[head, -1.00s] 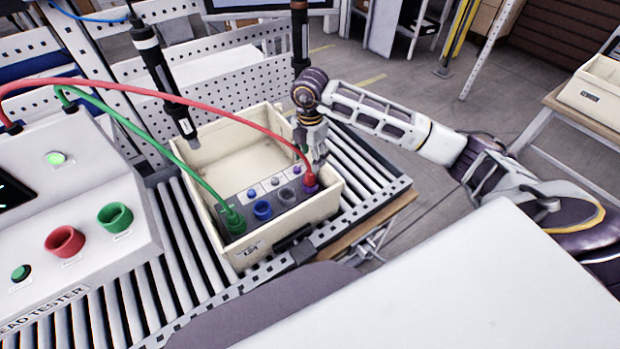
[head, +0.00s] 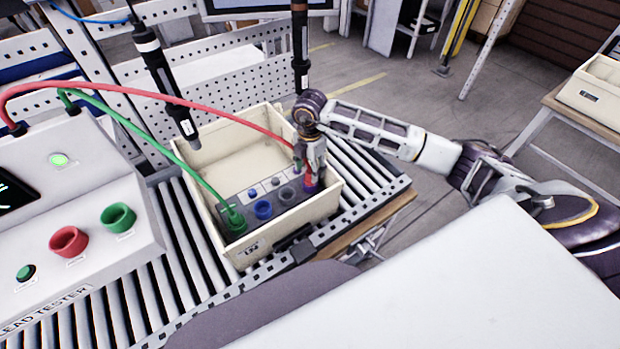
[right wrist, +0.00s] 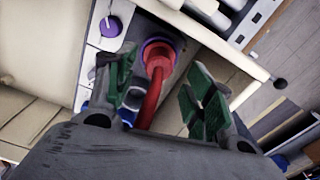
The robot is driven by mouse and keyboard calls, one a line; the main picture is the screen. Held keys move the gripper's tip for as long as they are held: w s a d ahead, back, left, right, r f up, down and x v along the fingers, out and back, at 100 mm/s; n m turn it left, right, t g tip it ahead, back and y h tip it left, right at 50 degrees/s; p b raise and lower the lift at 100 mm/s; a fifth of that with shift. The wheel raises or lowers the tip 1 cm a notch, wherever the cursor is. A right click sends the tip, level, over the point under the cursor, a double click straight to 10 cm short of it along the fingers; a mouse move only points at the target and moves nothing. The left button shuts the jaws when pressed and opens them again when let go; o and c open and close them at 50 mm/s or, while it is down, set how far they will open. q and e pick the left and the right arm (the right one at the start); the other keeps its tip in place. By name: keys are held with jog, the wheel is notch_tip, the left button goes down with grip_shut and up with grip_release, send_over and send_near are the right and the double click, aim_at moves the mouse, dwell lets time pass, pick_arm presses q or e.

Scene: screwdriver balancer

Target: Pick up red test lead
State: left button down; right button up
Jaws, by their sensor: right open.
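The red test lead (head: 215,112) arcs from the tester on the left to a purple socket at the right end of the panel in the cream bin. In the right wrist view its red plug end (right wrist: 157,72) sits in the purple ring (right wrist: 158,50). My right gripper (head: 312,172) is lowered over that end. In the right wrist view its green-padded fingers (right wrist: 165,95) are apart, with the red lead between them and nearer the left finger. Whether either finger touches it I cannot tell. My left gripper is not in view.
The cream bin (head: 216,212) stands on the roller conveyor (head: 180,262). A green lead (head: 165,152) plugs into the panel's left end. The lead tester (head: 70,205) is at the left. Two dark screwdrivers (head: 163,80) (head: 300,48) hang above the bin's back.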

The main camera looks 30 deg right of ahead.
aim_at(310, 171)
notch_tip(310, 171, down, 3)
jog(key=shift+w+d+r+p, duration=0.1)
jog(key=shift+r+p, duration=0.05)
jog(key=shift+p, duration=0.25)
jog(key=shift+f, duration=0.55)
jog(key=shift+c, duration=0.4)
grip_shut()
jog(key=shift+r, duration=0.1)
jog(key=shift+r+b, duration=0.85)
jog(key=shift+r, duration=4.1)
